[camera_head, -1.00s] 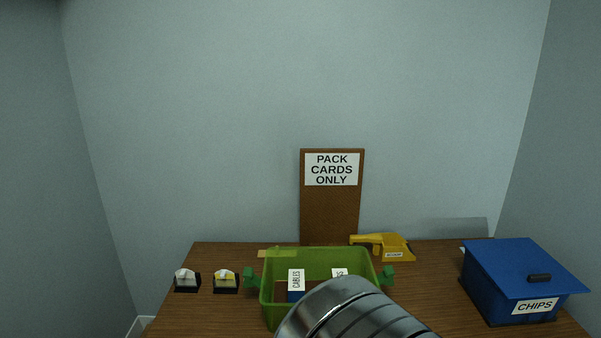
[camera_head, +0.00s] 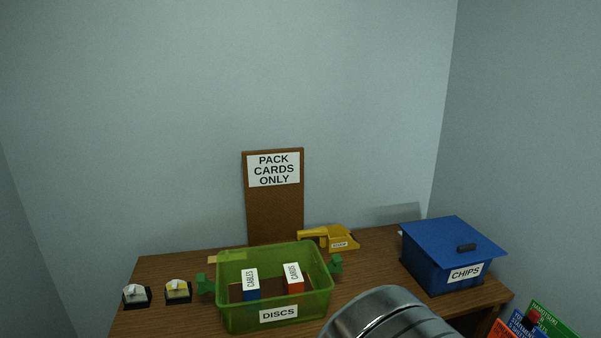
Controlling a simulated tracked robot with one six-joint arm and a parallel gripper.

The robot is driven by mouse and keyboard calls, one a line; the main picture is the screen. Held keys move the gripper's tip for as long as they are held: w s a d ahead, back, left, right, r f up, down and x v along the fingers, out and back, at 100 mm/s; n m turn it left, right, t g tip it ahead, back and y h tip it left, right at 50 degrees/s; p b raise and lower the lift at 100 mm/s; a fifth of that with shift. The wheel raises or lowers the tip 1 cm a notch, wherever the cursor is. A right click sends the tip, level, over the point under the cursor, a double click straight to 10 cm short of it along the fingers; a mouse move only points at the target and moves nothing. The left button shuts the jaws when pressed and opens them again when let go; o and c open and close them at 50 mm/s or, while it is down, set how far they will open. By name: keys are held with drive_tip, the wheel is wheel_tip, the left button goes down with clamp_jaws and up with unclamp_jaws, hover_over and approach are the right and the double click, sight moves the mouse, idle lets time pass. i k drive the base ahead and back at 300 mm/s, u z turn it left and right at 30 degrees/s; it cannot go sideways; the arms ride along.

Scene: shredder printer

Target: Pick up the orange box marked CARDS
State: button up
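The orange box marked CARDS (camera_head: 294,280) stands inside the green bin labelled DISCS (camera_head: 232,319), in its right part. Its white label faces up and forward, and a strip of orange shows below and beside the label. A blue box marked CABLES (camera_head: 250,284) stands to its left in the same bin, apart from it. A grey metal rounded part of my arm shows at the bottom, right of the bin. My gripper is not in view.
The blue lidded box CHIPS (camera_head: 452,260) stands at the table's right. A yellow tool (camera_head: 330,237) lies behind the bin. Two small switches (camera_head: 137,295) (camera_head: 178,290) sit at left. A corkboard sign (camera_head: 273,210) reads PACK CARDS ONLY. Colourful boxes (camera_head: 545,322) show at lower right.

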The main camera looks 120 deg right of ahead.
sight(294, 282)
drive_tip(key=z, duration=3.95)
